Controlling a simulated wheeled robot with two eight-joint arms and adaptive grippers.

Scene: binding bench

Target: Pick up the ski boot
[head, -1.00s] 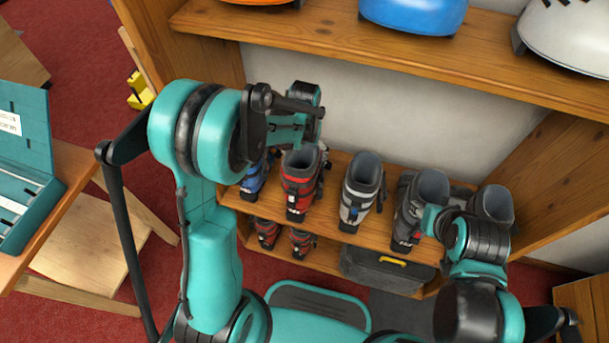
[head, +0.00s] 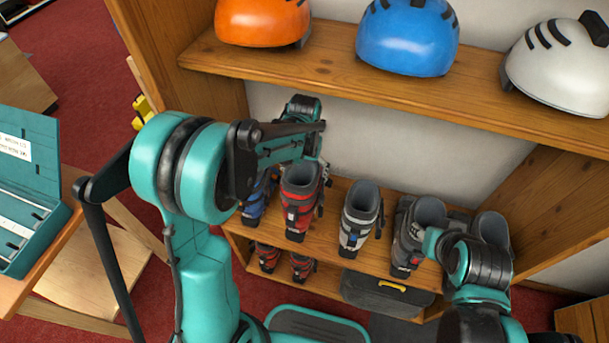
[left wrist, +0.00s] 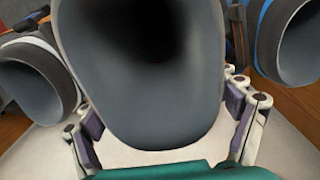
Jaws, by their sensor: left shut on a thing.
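The ski boots stand in a row on the lower wooden shelf. A red boot (head: 298,205) with a grey liner stands between a blue boot (head: 254,205) and a light grey boot (head: 358,220). My left gripper (head: 312,168) reaches down over the red boot's top. In the left wrist view, its fingers (left wrist: 166,130) are on either side of a grey boot cuff (left wrist: 140,90) and shut on it. A blue-edged boot (left wrist: 292,40) is beside it on the right.
Orange (head: 262,20), blue (head: 408,38) and white (head: 562,62) helmets sit on the shelf above. Smaller boots (head: 268,257) and a dark case (head: 385,293) are below. A teal box (head: 28,200) stands on a table at the left. The shelf's side wall is at the right.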

